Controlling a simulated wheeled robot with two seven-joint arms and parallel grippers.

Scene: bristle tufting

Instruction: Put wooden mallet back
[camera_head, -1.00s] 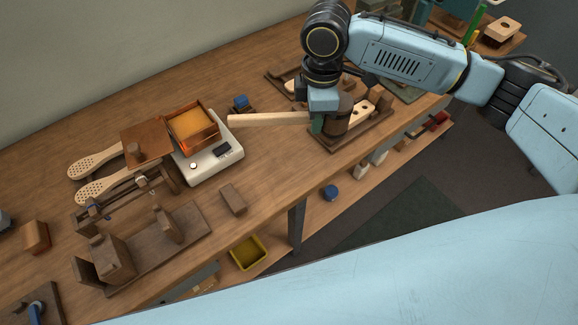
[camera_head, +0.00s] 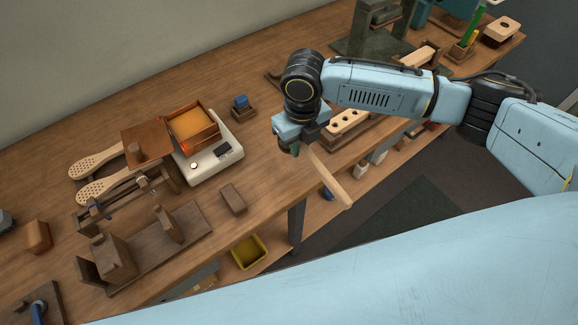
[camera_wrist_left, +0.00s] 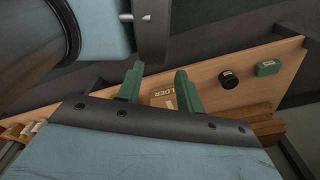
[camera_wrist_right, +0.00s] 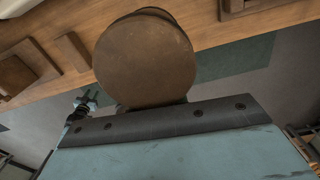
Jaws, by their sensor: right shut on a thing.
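The wooden mallet shows in the head view by its pale handle (camera_head: 331,181), which points down and right from my right gripper (camera_head: 297,147) over the bench's front edge. In the right wrist view the mallet's round brown head (camera_wrist_right: 146,60) fills the space ahead of the gripper and hides the fingers. My right gripper is shut on the mallet.
A drilled pale block (camera_head: 348,121) lies in a wooden tray behind my right wrist. A white scale (camera_head: 213,158) with a copper box, a small brown block (camera_head: 233,199) and a wooden jig (camera_head: 150,250) stand to the left. A yellow bin (camera_head: 248,251) is below the bench.

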